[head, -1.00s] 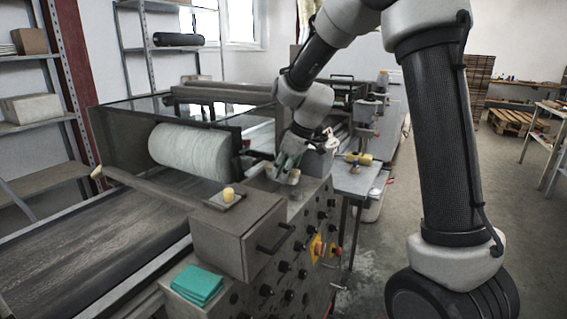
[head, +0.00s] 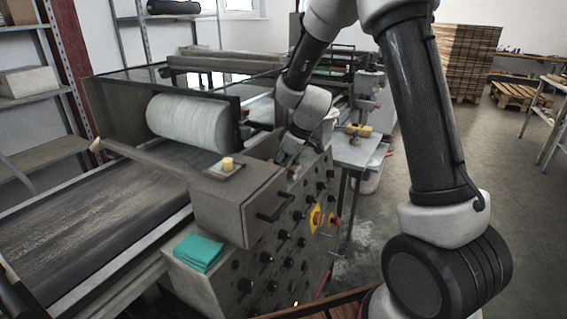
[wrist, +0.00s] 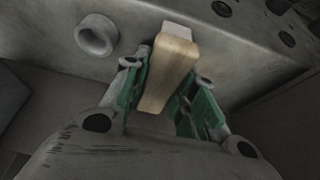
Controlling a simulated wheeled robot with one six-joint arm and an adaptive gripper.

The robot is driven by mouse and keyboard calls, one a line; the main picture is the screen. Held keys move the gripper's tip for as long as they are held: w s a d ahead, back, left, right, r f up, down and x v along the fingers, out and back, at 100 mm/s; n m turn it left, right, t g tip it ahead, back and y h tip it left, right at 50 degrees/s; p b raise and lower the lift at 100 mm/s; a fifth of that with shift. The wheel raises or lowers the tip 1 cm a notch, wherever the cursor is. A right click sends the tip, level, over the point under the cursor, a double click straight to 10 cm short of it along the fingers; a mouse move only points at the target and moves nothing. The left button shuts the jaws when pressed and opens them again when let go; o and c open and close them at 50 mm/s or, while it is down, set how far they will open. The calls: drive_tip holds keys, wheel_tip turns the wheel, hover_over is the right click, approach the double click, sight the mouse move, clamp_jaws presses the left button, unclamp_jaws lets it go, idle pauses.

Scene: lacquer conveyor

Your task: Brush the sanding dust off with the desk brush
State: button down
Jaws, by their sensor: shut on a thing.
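My gripper (wrist: 160,95) is shut on a small wooden block-shaped piece, seemingly the desk brush (wrist: 168,75), between its green fingers in the wrist view. A paler end of the brush points away from the palm, close to a grey surface; I cannot tell if it touches.
A grey ring-shaped part (wrist: 96,36) is beside the brush. A white roller (head: 190,124) lies across the machine. A yellow knob (head: 228,163) stands on the grey box, and a folded teal cloth (head: 199,252) lies in front. The floor at right is open.

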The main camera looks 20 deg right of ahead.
drive_tip(key=shift+f, duration=0.35)
idle(0.7)
drive_tip(key=shift+s+a+r, duration=0.15)
drive_tip(key=shift+s+a, duration=2.85)
drive_tip(key=shift+w+d, duration=3)
drive_tip(key=shift+s+a, duration=3)
drive_tip(key=shift+w+d+f, duration=0.15)
drive_tip(key=shift+w+d, duration=1.35)
drive_tip(key=shift+w+d+f, duration=0.1)
drive_tip(key=shift+w+d, duration=1.35)
drive_tip(key=shift+d, duration=0.05)
drive_tip(key=shift+s+a, duration=0.15)
drive_tip(key=shift+s, duration=0.05)
drive_tip(key=shift+s+a, duration=2.85)
drive_tip(key=shift+w+d+r, duration=0.2)
drive_tip(key=shift+w+d, duration=2.75)
drive_tip(key=shift+w, duration=0.15)
